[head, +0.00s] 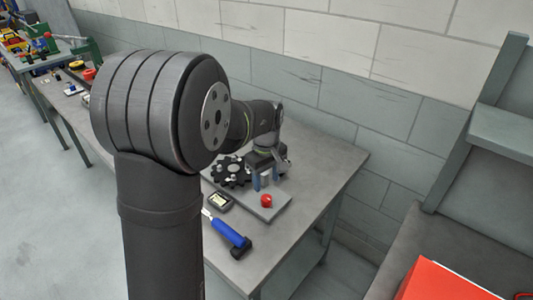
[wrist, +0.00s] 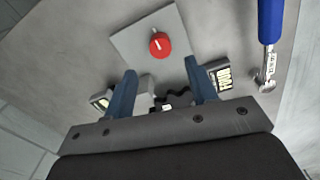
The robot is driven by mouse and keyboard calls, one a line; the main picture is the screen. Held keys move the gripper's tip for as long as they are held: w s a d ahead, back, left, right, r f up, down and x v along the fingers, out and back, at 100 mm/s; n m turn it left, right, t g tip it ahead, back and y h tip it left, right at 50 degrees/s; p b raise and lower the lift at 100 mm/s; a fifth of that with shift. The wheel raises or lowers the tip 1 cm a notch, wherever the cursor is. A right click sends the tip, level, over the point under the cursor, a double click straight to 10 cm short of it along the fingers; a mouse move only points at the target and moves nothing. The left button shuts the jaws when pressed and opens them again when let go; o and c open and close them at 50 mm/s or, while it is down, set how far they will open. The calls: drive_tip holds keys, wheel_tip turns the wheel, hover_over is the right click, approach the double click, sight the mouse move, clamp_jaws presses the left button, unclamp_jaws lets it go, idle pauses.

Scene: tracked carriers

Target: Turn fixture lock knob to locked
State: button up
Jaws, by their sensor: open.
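The red lock knob (head: 266,201) sits on a light grey fixture plate (head: 272,211) near the bench's front right. In the wrist view the round knob (wrist: 160,46) carries a short white mark pointing up and slightly left. My gripper (head: 262,183) has blue fingers and points down just behind the knob. In the wrist view its fingertips (wrist: 160,66) are apart with nothing held between them. The knob lies beyond the fingertips, and I see no contact. A black toothed sprocket (head: 230,173) sits left of my gripper; it is mostly hidden in the wrist view.
A blue-handled tool (head: 228,233) lies in front of the plate on the grey bench (head: 305,212). A small dark device with a display (head: 220,201) lies left of the plate. A block wall (head: 340,105) stands behind. The bench right of the plate is clear.

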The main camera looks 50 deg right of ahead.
sight(267, 198)
wheel_tip(267, 198, up, 10)
drive_tip(key=shift+r, duration=0.2)
idle(0.6)
wheel_tip(267, 198, down, 18)
drive_tip(key=shift+r, duration=0.25)
idle(0.3)
